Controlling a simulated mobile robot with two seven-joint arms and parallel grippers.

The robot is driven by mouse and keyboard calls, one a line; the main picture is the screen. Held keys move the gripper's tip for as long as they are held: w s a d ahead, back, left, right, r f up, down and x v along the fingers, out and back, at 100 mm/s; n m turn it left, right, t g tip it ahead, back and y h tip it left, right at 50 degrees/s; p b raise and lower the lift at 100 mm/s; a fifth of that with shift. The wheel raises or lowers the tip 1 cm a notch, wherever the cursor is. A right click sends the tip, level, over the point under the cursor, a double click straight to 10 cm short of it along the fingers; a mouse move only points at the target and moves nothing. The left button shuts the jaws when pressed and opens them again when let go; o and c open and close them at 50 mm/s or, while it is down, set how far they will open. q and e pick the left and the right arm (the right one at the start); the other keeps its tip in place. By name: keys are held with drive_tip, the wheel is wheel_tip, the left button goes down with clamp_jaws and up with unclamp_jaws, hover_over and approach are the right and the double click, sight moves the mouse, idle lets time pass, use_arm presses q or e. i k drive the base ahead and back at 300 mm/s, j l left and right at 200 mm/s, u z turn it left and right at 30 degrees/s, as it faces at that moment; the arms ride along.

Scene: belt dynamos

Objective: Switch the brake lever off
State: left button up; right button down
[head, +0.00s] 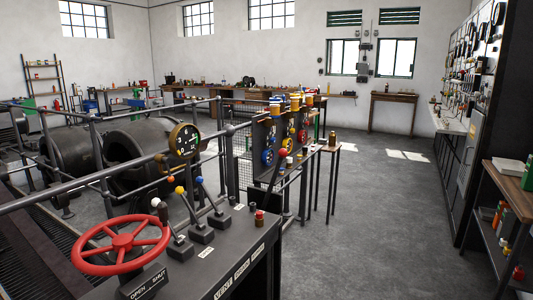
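A dark console (235,255) in the foreground carries several levers on box-shaped bases. One lever has a pale knob (155,202), one a yellow knob (180,190) and one a blue knob (199,180). All three lean to the left. A lever with a red knob (283,152) stands farther back, by the panel with colored dials. The small plates by the levers are too small to read, so I cannot tell which one is the brake lever. Neither of my grippers is in view.
A red handwheel (122,243) with an OPEN/SHUT plate (148,283) sits at the console's left. Grey railings (95,180) and a round gauge (184,140) stand behind it, before large dark machines (150,150). A shelf (515,190) stands at the right. The floor (375,220) between is clear.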

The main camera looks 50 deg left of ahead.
sight(282, 152)
drive_tip(key=i+u, duration=0.2)
drive_tip(key=u, duration=0.2)
drive_tip(key=i+u, duration=0.2)
drive_tip(key=u, duration=0.15)
drive_tip(key=i+l+u, duration=0.15)
drive_tip(key=u, duration=0.25)
drive_tip(key=i+u, duration=0.15)
drive_tip(key=u, duration=0.2)
drive_tip(key=i+l+u, duration=0.15)
drive_tip(key=u, duration=0.2)
drive_tip(key=i+l+u, duration=0.15)
drive_tip(key=u, duration=0.2)
drive_tip(key=i+l+u, duration=0.45)
drive_tip(key=l+u, duration=0.25)
